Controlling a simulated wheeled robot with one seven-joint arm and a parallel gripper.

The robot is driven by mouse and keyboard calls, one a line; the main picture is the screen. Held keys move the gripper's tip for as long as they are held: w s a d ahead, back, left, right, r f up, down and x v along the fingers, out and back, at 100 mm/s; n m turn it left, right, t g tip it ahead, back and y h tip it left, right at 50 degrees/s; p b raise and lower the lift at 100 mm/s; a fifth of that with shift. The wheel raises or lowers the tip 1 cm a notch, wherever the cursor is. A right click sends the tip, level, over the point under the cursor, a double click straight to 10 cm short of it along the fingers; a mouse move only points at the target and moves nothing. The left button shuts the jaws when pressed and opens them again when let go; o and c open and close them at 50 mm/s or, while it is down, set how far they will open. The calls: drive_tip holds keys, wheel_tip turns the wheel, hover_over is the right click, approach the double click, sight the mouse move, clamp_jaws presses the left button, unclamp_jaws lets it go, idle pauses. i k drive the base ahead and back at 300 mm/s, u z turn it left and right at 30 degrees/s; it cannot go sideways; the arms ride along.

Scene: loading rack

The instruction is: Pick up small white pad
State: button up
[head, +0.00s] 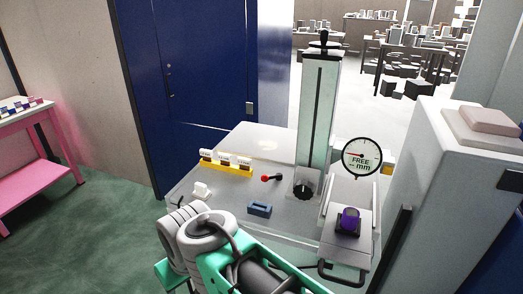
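A small white object (201,190), likely the small white pad, sits on the left front part of the grey loading rack's table (228,203). It is too small to make out its exact shape. My arm, green and grey, reaches in from the bottom and covers part of the table's front edge. The fingers of my gripper do not show, so I cannot see whether it holds anything. Nothing of mine visibly touches the white object.
A yellow strip with white labels (226,164), a red-tipped lever (271,177) and a blue block (260,209) are on the table. A tall column (317,120), a dial gauge (362,157) and a purple piece (349,219) stand right. A white cabinet (440,200) borders the right.

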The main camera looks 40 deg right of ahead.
sight(201, 193)
drive_tip(key=k, duration=0.65)
drive_tip(key=u, duration=0.7)
drive_tip(key=i, duration=1.55)
drive_tip(key=z, duration=0.1)
